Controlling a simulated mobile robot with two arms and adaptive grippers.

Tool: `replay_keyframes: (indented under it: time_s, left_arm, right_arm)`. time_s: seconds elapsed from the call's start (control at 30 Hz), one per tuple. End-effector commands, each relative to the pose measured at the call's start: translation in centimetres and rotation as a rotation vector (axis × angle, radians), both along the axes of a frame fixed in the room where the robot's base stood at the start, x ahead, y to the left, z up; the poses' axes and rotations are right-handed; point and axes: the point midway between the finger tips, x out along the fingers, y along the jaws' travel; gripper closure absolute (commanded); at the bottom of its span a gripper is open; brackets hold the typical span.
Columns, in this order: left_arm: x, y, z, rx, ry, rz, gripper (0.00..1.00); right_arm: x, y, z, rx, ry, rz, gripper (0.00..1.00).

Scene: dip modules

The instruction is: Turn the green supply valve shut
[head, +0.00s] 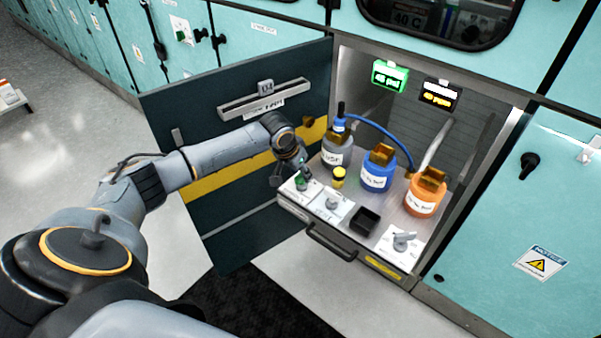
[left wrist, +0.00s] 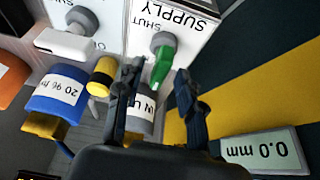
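The green supply valve (head: 301,184) sits on a white plate at the left front of the open module's shelf. In the left wrist view the green handle (left wrist: 162,66) points down-left from a grey hub, with "SUPPLY" and "SHUT" printed upside down or sideways on the plate. My left gripper (head: 292,174) is just above the valve in the head view. In the left wrist view its two dark fingers (left wrist: 158,85) are apart, with the handle beyond and between the tips. I cannot tell whether they touch it. My right gripper is not in view.
A second valve plate (head: 333,207) adjoins the supply plate. The open dark door (head: 240,154) with a yellow stripe borders the left side.

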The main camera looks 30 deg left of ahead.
Motion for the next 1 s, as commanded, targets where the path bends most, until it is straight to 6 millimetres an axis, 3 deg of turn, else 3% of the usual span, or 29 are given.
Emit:
replay_keyframes:
  time_s: [0.37,0.57,1.0]
  left_arm:
    - [0.31,-0.01,-0.65,0.001,-0.002,0.0,0.62]
    - [0.3,-0.01,-0.64,0.001,-0.001,0.0,0.99]
    - [0.26,0.04,-0.59,0.0,0.001,-0.045,1.0]
  right_arm:
    - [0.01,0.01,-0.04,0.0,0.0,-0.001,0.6]
    - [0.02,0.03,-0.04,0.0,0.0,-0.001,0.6]
    - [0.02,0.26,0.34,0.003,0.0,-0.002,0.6]
